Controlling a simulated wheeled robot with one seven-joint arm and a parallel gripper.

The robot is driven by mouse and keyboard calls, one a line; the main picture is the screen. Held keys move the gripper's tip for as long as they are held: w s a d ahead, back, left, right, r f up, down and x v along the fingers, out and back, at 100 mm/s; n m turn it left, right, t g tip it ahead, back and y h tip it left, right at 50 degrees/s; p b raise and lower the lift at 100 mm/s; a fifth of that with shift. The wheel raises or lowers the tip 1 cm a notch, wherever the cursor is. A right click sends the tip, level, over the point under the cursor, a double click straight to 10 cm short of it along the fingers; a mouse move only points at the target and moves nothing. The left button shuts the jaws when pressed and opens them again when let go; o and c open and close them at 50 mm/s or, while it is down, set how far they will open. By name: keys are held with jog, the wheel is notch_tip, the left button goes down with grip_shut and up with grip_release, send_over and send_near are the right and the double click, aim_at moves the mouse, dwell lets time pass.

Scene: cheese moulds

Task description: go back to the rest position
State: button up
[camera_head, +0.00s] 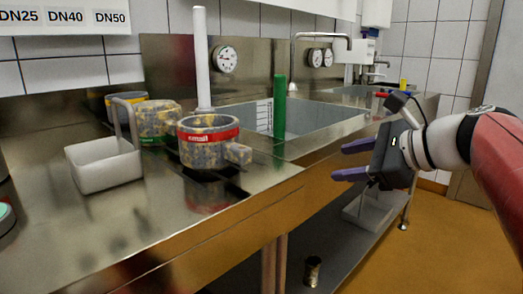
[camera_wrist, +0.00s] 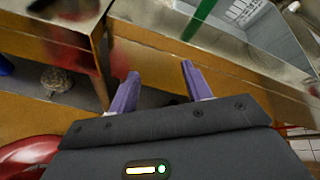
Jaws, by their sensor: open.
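My gripper (camera_head: 345,161) is on the right in the head view, in front of the steel counter's front edge and above the lower shelf. Its two purple fingers are apart and nothing is between them. The fingers also show in the wrist view (camera_wrist: 158,85), with the counter's edge beyond them. My arm reaches in from the right edge of the head view.
A steel counter (camera_head: 150,222) fills the left. On it stand a speckled mould with a red band (camera_head: 210,150), other moulds behind it, and a white handled tray (camera_head: 100,168). A green upright (camera_head: 280,105) stands by the sink (camera_head: 325,118). Orange floor (camera_head: 430,240) is open at right.

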jog(key=s+f+n+g+h, duration=0.1)
jog(key=s+f+n+h, duration=0.3)
jog(key=s+f+n, duration=0.4)
jog(key=s+f+n+g+h+p, duration=0.1)
jog(key=s+f+n+h, duration=0.3)
jog(key=s+f+n, duration=0.5)
notch_tip(320, 180, down, 6)
jog(key=n+g, duration=0.1)
jog(key=n, duration=0.2)
jog(key=shift+s+a+r+n+g+h+p, duration=0.25)
jog(key=shift+a+n+g+h+p, duration=0.05)
jog(key=shift+a+h, duration=0.1)
